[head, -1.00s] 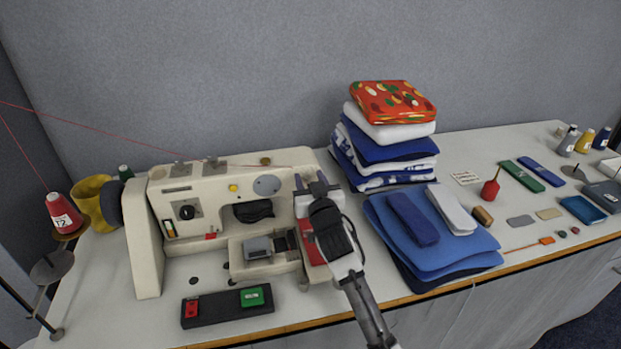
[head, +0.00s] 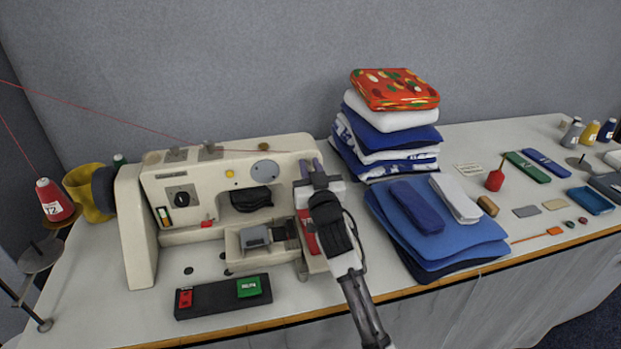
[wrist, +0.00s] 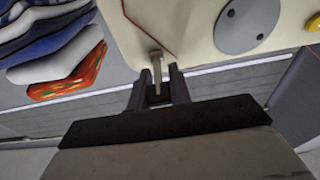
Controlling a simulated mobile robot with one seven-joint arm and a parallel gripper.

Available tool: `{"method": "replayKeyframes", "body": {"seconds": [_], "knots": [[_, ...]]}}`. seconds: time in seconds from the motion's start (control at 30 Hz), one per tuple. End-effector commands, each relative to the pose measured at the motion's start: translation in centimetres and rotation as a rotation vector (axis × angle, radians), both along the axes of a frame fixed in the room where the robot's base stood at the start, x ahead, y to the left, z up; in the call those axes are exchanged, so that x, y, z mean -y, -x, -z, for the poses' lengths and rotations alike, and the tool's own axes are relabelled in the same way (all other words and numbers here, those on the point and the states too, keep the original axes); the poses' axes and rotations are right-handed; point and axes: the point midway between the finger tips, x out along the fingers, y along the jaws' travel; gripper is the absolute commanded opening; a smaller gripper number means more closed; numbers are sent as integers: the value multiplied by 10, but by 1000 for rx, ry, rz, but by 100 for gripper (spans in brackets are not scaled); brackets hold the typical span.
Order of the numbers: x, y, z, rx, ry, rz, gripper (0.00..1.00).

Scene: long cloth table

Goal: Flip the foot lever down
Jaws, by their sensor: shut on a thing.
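The cream sewing machine (head: 223,162) stands at the left of the table. My gripper (head: 310,168) is at the right end of its head, and my wrist hides part of that end. In the wrist view, the foot lever (wrist: 157,67) is a small pale stick jutting from the machine's cream housing (wrist: 190,35). The dark fingers of my gripper (wrist: 159,88) are on both sides of it, shut on its outer part. The lever's lower end is hidden between the fingers. The lever cannot be made out in the head view.
A folded cloth stack (head: 390,130) stands behind and right of my gripper. Blue folded cloths (head: 455,240) lie to the right. A black switch box (head: 215,299) with red and green buttons lies in front of the machine. A red thread spool (head: 54,203) is at far left.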

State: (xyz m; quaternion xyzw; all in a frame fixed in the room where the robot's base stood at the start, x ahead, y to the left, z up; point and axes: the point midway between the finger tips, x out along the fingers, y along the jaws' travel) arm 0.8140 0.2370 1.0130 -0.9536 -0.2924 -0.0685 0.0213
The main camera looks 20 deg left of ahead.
Motion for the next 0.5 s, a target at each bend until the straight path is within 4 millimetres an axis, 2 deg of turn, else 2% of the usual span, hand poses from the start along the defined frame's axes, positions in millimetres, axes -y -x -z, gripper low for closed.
{"method": "replayKeyframes", "body": {"seconds": [0.03,0.5], "knots": [[-1,1,8,20,-14,-3,0],[0,2,13,193,-131,-2,0]]}}
